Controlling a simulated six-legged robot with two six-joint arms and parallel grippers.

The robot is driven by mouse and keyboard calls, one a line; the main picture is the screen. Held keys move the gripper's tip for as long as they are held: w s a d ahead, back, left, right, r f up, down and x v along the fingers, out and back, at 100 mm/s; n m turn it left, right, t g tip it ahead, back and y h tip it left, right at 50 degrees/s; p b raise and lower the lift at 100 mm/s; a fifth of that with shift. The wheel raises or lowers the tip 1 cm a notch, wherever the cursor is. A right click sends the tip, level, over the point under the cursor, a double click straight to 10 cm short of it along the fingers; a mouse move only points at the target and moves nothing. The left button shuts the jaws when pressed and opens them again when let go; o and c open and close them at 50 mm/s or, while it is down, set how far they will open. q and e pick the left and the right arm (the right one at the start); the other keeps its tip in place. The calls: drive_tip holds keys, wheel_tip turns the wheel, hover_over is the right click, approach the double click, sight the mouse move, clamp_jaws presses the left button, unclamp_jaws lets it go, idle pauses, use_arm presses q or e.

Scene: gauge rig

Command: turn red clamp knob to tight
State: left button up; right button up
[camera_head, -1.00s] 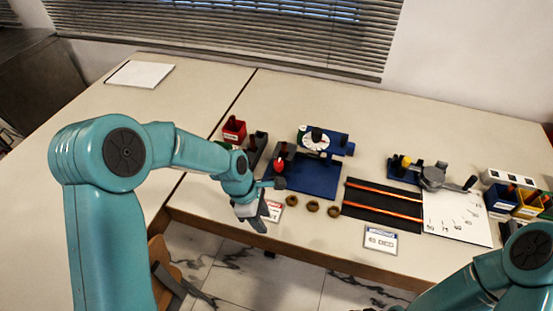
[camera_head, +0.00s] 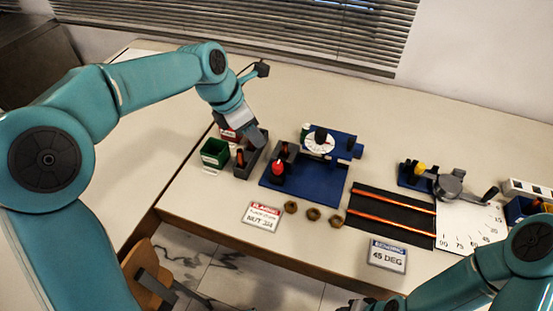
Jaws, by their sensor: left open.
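The red clamp knob (camera_head: 278,168) stands at the left side of the blue flaring rig (camera_head: 312,190), beside a dark clamp block (camera_head: 285,152). My left gripper (camera_head: 257,138) points down over the dark tool rack (camera_head: 250,158), just left of the rig and behind the knob. It is open and apart from the knob; its fingers are small and partly merge with the rack. My right arm (camera_head: 475,270) enters at the lower right; its gripper fingers do not show.
Green (camera_head: 214,152) and red (camera_head: 229,134) bins stand left of the rack. A white dial (camera_head: 318,142) sits at the rig's back. Several brown nuts (camera_head: 313,214), a red-edged card (camera_head: 261,215) and a black mat (camera_head: 390,218) with copper tubes lie forward.

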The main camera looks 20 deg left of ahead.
sight(277, 165)
use_arm(q)
drive_tip(key=x, duration=1.4)
drive_tip(key=shift+a+f, duration=0.15)
drive_tip(key=shift+f, duration=0.6)
drive_tip(key=shift+w+f, duration=0.15)
drive_tip(key=c, duration=0.7)
